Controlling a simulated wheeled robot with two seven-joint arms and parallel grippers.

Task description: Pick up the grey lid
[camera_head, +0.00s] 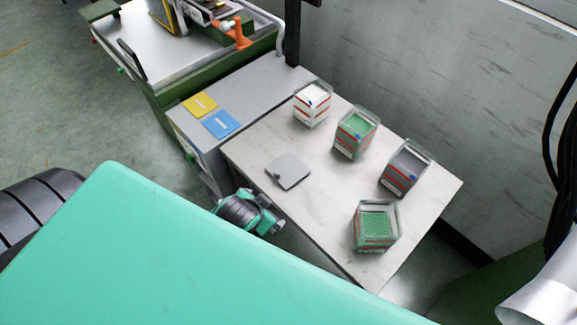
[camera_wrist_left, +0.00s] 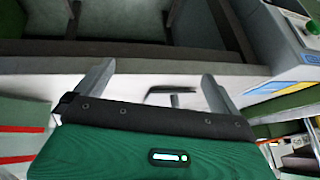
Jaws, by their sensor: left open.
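The grey lid (camera_head: 289,171) is a flat, square plate with a small dark spot near its left corner. It lies on the left part of the pale table, near its front edge. My left gripper (camera_head: 250,212) is just in front of that edge, apart from the lid, with its fingertips hard to make out in the head view. In the left wrist view the fingers of my left gripper (camera_wrist_left: 157,70) are spread wide. A thin grey shape (camera_wrist_left: 171,91) shows between them; I cannot tell if it is the lid. My right gripper is not in view.
Several clear-walled boxes stand on the pale table (camera_head: 325,215): white (camera_head: 312,104), green (camera_head: 355,134), dark grey (camera_head: 405,168) and green-filled (camera_head: 376,227). A grey cabinet with a yellow card (camera_head: 200,104) and a blue card (camera_head: 221,124) adjoins it. The tabletop around the lid is clear.

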